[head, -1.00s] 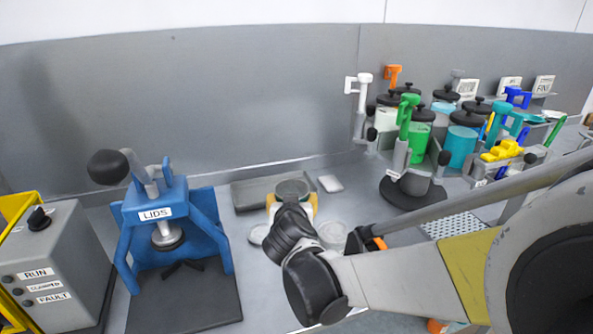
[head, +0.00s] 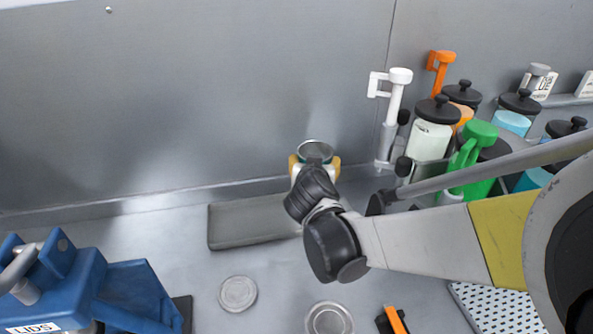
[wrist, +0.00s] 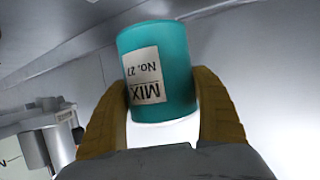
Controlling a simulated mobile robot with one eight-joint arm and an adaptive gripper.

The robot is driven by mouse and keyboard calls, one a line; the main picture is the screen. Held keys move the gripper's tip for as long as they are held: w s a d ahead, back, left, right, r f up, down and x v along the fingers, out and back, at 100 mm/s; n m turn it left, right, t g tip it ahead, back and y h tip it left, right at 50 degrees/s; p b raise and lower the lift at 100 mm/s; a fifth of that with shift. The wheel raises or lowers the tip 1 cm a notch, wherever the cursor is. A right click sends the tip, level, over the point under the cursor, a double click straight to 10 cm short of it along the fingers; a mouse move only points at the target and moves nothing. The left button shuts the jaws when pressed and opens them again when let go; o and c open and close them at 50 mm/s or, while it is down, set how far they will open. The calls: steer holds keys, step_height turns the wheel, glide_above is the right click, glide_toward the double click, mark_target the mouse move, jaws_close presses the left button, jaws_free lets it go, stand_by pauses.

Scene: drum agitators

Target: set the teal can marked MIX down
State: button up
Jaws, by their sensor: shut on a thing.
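The teal can marked MIX (wrist: 160,65) fills the middle of the wrist view, its white label reading upside down there. The yellow-brown fingers of my gripper (wrist: 162,95) press on both its sides. In the head view the grey round top of the can (head: 314,151) shows between the fingers of my gripper (head: 315,165), near the back wall and the right end of a grey tray (head: 228,228). My wrist hides the can's side there. I cannot tell its height above the bench.
Two round metal lids (head: 237,294) (head: 329,320) lie on the bench in front of the tray. The blue LIDS press (head: 120,295) stands at left. White (head: 432,137) and green (head: 480,150) containers crowd the right. The left part of the bench by the wall is clear.

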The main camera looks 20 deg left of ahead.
steer(key=s+a+f+b, duration=0.2)
steer(key=a+f, duration=0.1)
steer(key=s+a+f+b, duration=0.2)
steer(key=a+f, duration=0.1)
steer(key=f, duration=0.1)
steer(key=s+a+f+b, duration=0.2)
steer(key=a+f+b, duration=0.1)
steer(key=a+f, duration=0.1)
steer(key=shift+d+r, duration=0.1)
steer(key=o, duration=1.4)
